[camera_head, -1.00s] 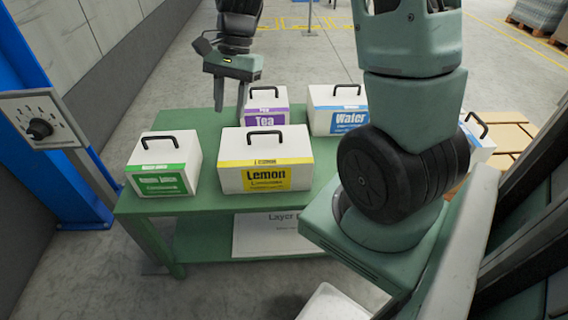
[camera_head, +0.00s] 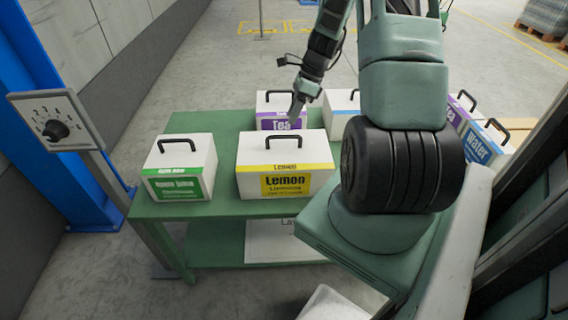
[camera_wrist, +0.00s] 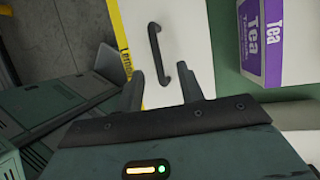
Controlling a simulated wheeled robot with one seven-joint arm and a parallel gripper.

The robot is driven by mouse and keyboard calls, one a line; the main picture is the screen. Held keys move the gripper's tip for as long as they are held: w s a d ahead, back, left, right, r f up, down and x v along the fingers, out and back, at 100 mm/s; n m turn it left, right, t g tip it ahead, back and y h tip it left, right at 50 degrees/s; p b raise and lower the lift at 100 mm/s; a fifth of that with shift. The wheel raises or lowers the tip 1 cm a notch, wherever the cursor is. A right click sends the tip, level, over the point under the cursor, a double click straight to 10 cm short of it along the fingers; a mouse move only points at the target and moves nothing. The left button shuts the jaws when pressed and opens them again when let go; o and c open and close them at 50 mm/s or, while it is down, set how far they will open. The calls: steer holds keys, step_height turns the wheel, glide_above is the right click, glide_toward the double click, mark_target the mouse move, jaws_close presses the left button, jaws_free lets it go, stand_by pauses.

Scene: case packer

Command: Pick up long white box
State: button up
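The long white Lemon box (camera_head: 287,152), with a yellow band and a black top handle (camera_head: 284,139), stands upright on the green table. In the wrist view, the white top of the Lemon box (camera_wrist: 165,30) and its handle (camera_wrist: 156,50) lie ahead of my gripper (camera_wrist: 160,82). The fingers are apart with nothing held, and the handle's near end is close to the gap between them. In the head view, my gripper (camera_head: 297,108) points down above the back of the Lemon box, in front of the Tea box. I cannot tell its exact height above the handle.
A white box with a green label (camera_head: 180,165) stands left of the Lemon box. The purple-labelled Tea box (camera_head: 272,104) stands close behind it, with a blue-labelled box (camera_head: 341,105) to its right. More boxes stand at right near the Water box (camera_head: 487,145). My arm hides part of the table.

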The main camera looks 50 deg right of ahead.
mark_target(284, 137)
steer(key=x, duration=0.3)
steer(key=shift+f, duration=0.15)
steer(key=shift+s+x, duration=0.15)
steer(key=shift+x, duration=1.2)
steer(key=shift+s+x, duration=0.1)
steer(key=shift+x, duration=1.25)
steer(key=shift+a, duration=0.15)
jaws_close()
